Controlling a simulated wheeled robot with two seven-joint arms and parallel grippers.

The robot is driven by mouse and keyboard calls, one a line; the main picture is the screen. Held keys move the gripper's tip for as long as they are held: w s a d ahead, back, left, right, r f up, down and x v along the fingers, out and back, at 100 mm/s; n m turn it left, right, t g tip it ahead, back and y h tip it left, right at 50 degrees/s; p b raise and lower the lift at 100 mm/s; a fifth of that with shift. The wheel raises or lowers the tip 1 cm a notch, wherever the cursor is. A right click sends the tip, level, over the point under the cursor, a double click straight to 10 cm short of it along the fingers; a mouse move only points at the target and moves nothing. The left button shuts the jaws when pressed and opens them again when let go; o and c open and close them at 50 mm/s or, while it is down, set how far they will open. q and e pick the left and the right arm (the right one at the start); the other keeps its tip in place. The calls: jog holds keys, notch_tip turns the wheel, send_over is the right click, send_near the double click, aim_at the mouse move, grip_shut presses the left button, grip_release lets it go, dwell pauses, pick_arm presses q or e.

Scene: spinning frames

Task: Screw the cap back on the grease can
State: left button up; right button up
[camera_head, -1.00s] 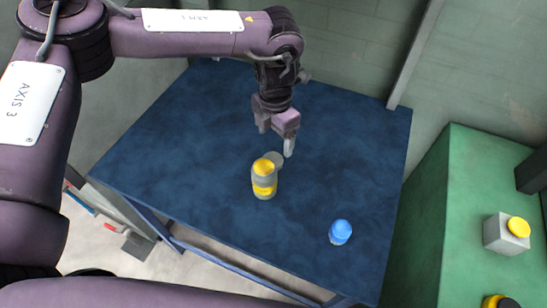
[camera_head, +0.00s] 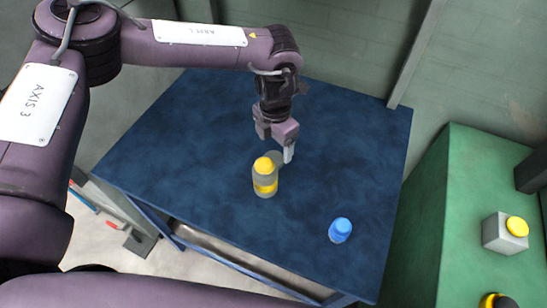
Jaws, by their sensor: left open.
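A grey can with a yellow top and a yellow band (camera_head: 264,178) stands upright on the dark blue table (camera_head: 190,130), near its middle. A small grey round thing (camera_head: 277,158) shows just behind the can's top, to the right. It may be the cap, but I cannot tell, and the can partly hides it. My left gripper (camera_head: 277,146) points down just behind and to the right of the can, close to the grey round thing. It is open, with one pale fingertip showing clearly and nothing seen held. My right gripper is not in view.
A small blue-topped container (camera_head: 340,230) stands on the table to the right front. A green surface (camera_head: 445,215) at the right bears a grey box with a yellow round top (camera_head: 505,233). The table's left and back right are clear.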

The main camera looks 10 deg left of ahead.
aim_at(274, 158)
pick_arm(q)
jog(key=f, duration=0.2)
jog(key=f+p, duration=0.1)
jog(key=shift+s+a+f, duration=0.1)
jog(key=shift+s+f, duration=0.3)
jog(key=shift+f, duration=0.45)
jog(key=c, duration=1.1)
